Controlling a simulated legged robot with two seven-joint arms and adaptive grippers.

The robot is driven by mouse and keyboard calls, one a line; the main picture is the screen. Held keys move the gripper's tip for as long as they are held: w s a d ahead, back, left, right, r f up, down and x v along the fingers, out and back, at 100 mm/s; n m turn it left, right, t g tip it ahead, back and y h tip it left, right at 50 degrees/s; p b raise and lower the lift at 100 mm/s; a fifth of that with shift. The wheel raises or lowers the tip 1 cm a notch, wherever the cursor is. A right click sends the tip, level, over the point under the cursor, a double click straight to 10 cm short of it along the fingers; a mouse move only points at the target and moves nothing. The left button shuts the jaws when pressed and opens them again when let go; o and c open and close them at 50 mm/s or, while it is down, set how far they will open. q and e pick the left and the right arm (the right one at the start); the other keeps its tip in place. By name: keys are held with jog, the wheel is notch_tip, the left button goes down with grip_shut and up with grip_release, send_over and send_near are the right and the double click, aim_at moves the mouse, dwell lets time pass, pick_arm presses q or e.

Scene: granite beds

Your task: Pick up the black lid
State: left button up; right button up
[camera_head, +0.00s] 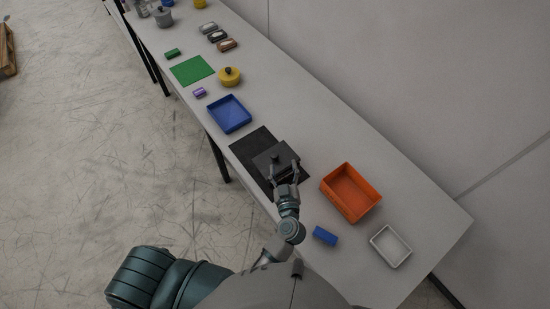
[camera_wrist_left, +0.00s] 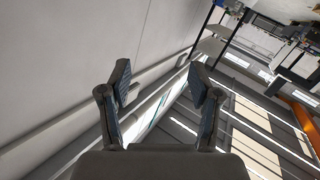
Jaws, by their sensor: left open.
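The black lid (camera_head: 266,160) is a dark, square-looking piece with a small knob on top. It is on the black mat (camera_head: 245,148) in the head view; whether something is under it I cannot tell. My left gripper (camera_head: 284,166) is open at the near right side of the lid, its fingers spread and overlapping the lid's near edge in the picture. Whether they touch it I cannot tell. In the left wrist view the two fingers (camera_wrist_left: 160,82) stand apart with nothing between them, and the lid does not show. My right gripper is not in view.
An orange bin (camera_head: 351,192), a blue block (camera_head: 325,236) and a white tray (camera_head: 390,246) are to the right. A blue tray (camera_head: 229,114), yellow pot (camera_head: 229,78) and green mat (camera_head: 192,69) lie farther along the grey table. A wall runs behind it.

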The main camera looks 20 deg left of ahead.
pick_arm(q)
notch_tip(320, 180, down, 6)
jog(key=s+d+g, duration=0.1)
jog(key=d+g, duration=0.1)
jog(key=g, duration=0.2)
send_near(276, 159)
jog(key=w+a, duration=0.1)
jog(key=w, duration=0.1)
jog(key=x, duration=0.4)
jog(key=shift+w+a+p, duration=0.1)
jog(key=shift+a+p, duration=0.2)
jog(key=shift+a, duration=0.05)
jog(key=shift+w+f, duration=0.25)
jog(key=shift+w, duration=0.2)
jog(key=x, duration=0.4)
jog(key=shift+d+f, duration=0.1)
jog(key=shift+f, duration=0.2)
jog(key=shift+w+f, duration=0.1)
jog(key=shift+w, duration=0.05)
jog(key=shift+a, duration=0.35)
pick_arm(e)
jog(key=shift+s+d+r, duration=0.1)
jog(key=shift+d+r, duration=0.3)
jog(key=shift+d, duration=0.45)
pick_arm(q)
grip_shut()
jog(key=shift+d, duration=0.2)
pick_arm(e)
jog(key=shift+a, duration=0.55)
